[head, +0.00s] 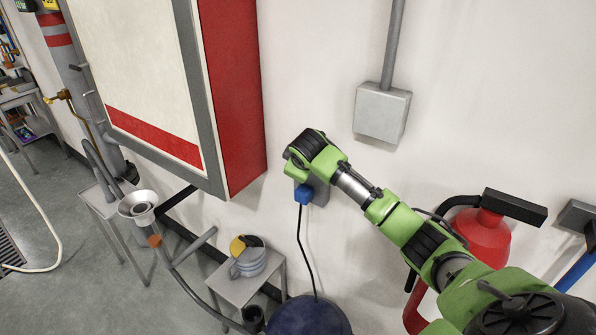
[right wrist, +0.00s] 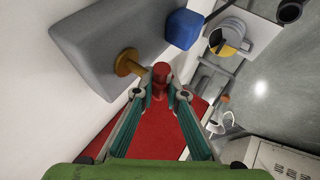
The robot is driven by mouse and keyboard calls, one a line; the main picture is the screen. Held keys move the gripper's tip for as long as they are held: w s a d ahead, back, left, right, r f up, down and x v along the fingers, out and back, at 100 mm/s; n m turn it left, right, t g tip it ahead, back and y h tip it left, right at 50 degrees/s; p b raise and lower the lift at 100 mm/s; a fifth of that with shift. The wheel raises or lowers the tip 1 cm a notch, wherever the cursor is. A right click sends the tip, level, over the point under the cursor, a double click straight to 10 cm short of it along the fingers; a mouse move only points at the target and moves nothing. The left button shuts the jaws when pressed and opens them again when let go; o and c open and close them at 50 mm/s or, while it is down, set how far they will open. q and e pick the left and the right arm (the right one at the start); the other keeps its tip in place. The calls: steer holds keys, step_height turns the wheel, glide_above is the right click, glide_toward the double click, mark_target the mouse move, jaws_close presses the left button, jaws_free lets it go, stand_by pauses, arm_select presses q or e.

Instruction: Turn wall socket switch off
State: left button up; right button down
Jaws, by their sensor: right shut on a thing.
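The grey wall socket (right wrist: 95,45) fills the upper left of the right wrist view, with a brass stem and red-tipped switch (right wrist: 160,70) sticking out from its face. My right gripper (right wrist: 161,92) is shut on the red tip, its two teal fingers on either side. A blue plug (right wrist: 183,29) sits at the socket beside the switch. In the head view the socket (head: 320,189) is partly hidden behind my right wrist, and the blue plug (head: 304,195) hangs below with a black cord. The switch is hidden there. My left gripper is in neither view.
A red and white wall cabinet (head: 232,95) juts out left of the socket. A grey box with conduit (head: 382,112) is above right. A red extinguisher (head: 480,238) is close to my right arm. A small stool (head: 240,289) and a dark blue round object (head: 308,317) stand below.

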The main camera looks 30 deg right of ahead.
stand_by(0.5)
steer(key=c, duration=2)
jaws_free()
steer(key=shift+f, duration=0.1)
steer(key=v, duration=1.2)
steer(key=shift+w+a, duration=0.15)
steer(key=shift+w, duration=0.1)
